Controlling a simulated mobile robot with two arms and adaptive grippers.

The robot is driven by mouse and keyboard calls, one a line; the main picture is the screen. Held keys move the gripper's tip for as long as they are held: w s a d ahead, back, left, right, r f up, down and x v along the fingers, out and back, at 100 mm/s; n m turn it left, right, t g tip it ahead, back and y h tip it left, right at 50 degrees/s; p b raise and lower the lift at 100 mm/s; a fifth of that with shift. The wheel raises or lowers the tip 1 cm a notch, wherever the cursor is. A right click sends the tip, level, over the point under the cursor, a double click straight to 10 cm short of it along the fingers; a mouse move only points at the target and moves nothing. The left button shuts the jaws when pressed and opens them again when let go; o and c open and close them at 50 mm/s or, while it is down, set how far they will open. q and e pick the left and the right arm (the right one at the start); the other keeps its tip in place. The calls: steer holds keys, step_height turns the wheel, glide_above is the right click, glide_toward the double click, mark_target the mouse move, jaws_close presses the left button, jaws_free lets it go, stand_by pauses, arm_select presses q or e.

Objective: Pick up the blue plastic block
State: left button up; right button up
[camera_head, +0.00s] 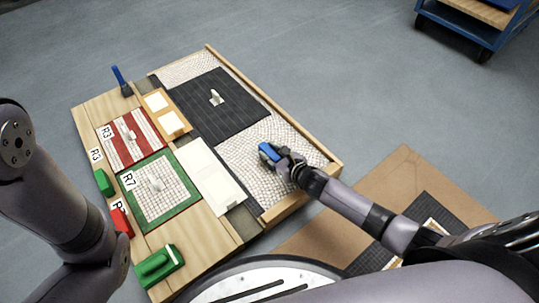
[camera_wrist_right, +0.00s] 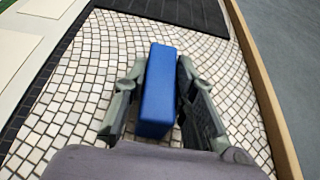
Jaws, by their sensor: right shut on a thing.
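The blue plastic block (camera_head: 268,151) is at the fingers of my right gripper (camera_head: 285,163), over the pale mosaic panel (camera_head: 245,165). In the right wrist view the blue block (camera_wrist_right: 159,85) stands lengthwise between the two fingers of the right gripper (camera_wrist_right: 155,95), which are shut on it. Whether the block touches the mosaic below cannot be told. My left arm comes in at the left edge of the head view, and its gripper is not visible.
A wooden rim (camera_head: 270,95) borders the panels. Left of the pale mosaic lie a dark tile panel (camera_head: 205,118), a white board (camera_head: 205,170), a red-striped panel (camera_head: 120,150) and a green-edged panel (camera_head: 170,210). Green and red blocks (camera_head: 158,262) line the near left edge.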

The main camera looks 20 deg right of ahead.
jaws_close()
steer(key=shift+r, duration=0.15)
